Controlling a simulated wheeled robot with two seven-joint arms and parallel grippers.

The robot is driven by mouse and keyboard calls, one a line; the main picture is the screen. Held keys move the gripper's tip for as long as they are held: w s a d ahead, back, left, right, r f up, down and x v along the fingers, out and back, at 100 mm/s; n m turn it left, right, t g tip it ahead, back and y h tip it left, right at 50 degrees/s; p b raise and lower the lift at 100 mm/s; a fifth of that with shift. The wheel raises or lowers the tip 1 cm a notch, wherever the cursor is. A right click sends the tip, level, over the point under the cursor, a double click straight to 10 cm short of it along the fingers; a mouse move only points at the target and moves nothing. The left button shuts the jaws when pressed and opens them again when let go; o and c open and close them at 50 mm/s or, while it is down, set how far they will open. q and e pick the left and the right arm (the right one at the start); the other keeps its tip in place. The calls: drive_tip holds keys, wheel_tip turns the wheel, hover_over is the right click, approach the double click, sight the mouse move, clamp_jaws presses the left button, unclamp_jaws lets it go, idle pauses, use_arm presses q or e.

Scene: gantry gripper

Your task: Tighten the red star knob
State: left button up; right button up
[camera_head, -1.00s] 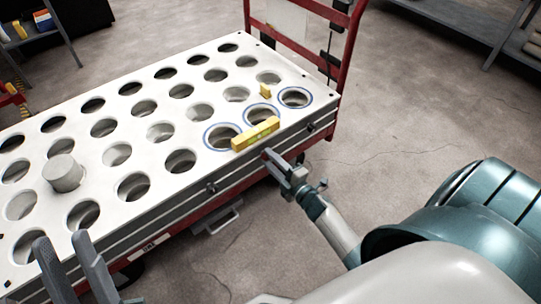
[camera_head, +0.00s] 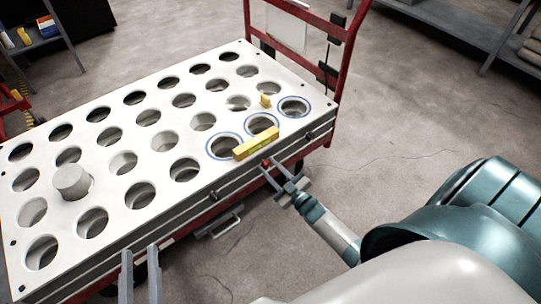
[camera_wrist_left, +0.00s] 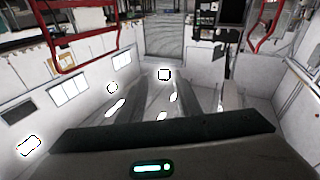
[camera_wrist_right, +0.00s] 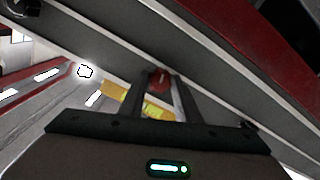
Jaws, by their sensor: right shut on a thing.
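The red star knob (camera_head: 266,163) is on the near side edge of the white plate, below the yellow level. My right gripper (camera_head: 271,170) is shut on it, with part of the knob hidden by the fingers. In the right wrist view the red knob (camera_wrist_right: 159,82) shows between the fingertips (camera_wrist_right: 160,76). My left gripper (camera_head: 140,252) is near the plate's near left side, with its two fingers apart and nothing between them. Its fingers also show apart in the left wrist view (camera_wrist_left: 207,88).
The white plate (camera_head: 108,177) with many round holes lies on a red cart (camera_head: 349,45). A grey cylinder (camera_head: 72,182) stands in one hole. A yellow level (camera_head: 256,143) and a small yellow block (camera_head: 265,101) lie on top. Black knobs (camera_head: 213,196) line the side.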

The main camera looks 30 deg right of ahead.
use_arm(q)
drive_tip(key=shift+w+a+f+g+y+p, duration=0.15)
drive_tip(key=shift+f+g, duration=0.3)
drive_tip(key=shift+f, duration=0.25)
drive_tip(key=shift+w+a+f+g+y+p, duration=0.15)
drive_tip(key=shift+f+g, duration=0.3)
drive_tip(key=shift+f, duration=0.25)
use_arm(e)
drive_tip(key=shift+m, duration=1.3)
use_arm(q)
drive_tip(key=shift+s, duration=0.1)
use_arm(e)
drive_tip(key=o, duration=1)
use_arm(q)
drive_tip(key=shift+d, duration=0.1)
use_arm(e)
drive_tip(key=shift+o, duration=0.2)
drive_tip(key=shift+s, duration=0.55)
use_arm(q)
wheel_tip(320, 180, down, 7)
drive_tip(key=s+a+g+y+p, duration=0.1)
drive_tip(key=a+g+p, duration=0.1)
drive_tip(key=g, duration=0.2)
drive_tip(key=shift+s+r, duration=0.2)
use_arm(e)
drive_tip(key=s+d, duration=0.1)
drive_tip(key=s, duration=1.5)
drive_tip(key=shift+s+d, duration=0.15)
drive_tip(key=shift+d, duration=0.05)
